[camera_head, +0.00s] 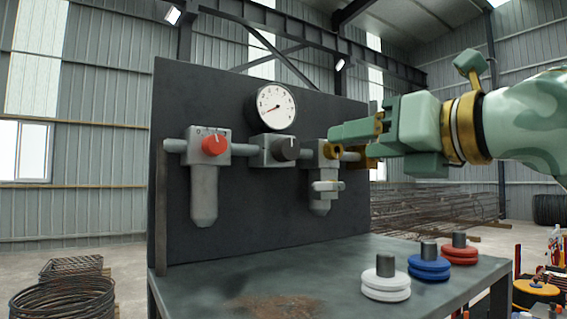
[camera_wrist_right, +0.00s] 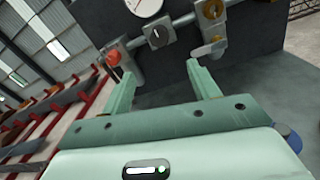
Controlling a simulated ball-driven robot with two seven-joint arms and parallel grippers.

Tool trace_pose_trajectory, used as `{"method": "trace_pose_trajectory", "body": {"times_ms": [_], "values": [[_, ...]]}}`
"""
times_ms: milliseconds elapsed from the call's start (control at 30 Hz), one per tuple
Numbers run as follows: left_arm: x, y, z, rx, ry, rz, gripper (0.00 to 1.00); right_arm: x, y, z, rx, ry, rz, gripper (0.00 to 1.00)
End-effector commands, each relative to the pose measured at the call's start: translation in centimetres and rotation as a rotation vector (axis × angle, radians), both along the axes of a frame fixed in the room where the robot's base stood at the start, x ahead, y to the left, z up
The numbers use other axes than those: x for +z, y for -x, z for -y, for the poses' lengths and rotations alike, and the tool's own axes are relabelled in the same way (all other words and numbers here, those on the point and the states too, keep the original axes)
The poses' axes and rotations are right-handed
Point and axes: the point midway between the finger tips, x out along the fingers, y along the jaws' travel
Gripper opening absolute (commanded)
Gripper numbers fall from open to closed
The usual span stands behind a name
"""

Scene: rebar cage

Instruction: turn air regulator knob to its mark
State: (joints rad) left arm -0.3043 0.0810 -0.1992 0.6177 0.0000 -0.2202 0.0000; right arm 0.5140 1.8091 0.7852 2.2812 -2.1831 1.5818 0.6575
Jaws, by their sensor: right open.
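A dark panel (camera_head: 255,90) carries a pipe with three fittings. The left fitting has a red knob (camera_head: 213,145) with a scale above it. The middle fitting has a dark knob (camera_head: 286,148) below a round white gauge (camera_head: 276,106). The wrist view shows the red knob (camera_wrist_right: 113,57) and the dark knob (camera_wrist_right: 157,36), which has a light pointer line. I cannot tell the target mark. My right gripper (camera_head: 335,138) is open and empty, in front of the right fitting in the head view. Its spread fingers (camera_wrist_right: 160,72) touch neither knob. My left gripper is out of view.
The right fitting has a brass part (camera_wrist_right: 212,9) and a pale lever (camera_head: 328,186). White (camera_head: 386,284), blue (camera_head: 429,267) and red (camera_head: 460,253) disc stacks stand on the grey bench (camera_head: 220,285). The bench's left and middle are clear.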

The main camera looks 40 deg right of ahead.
Motion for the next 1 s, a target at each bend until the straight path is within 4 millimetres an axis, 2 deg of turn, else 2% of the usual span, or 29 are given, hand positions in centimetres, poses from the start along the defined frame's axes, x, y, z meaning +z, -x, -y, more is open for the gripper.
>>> {"method": "trace_pose_trajectory", "body": {"times_ms": [167, 400, 600, 800, 1000], "values": [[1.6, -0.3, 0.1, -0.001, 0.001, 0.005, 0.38, 0.4, -3.0, 0.2, 0.000, 0.001, -0.006, 0.61], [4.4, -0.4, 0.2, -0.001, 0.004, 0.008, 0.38, 0.5, -9.3, 0.6, -0.002, 0.003, -0.008, 0.61], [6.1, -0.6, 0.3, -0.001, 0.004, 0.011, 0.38, 0.3, -13.4, 0.8, 0.000, 0.003, -0.004, 0.61], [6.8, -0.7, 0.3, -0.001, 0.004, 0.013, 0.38, 0.2, -15.4, 1.0, -0.001, 0.001, 0.001, 0.61], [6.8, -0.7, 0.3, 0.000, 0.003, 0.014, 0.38, 0.1, -15.7, 1.0, 0.000, 0.000, 0.001, 0.61]]}}
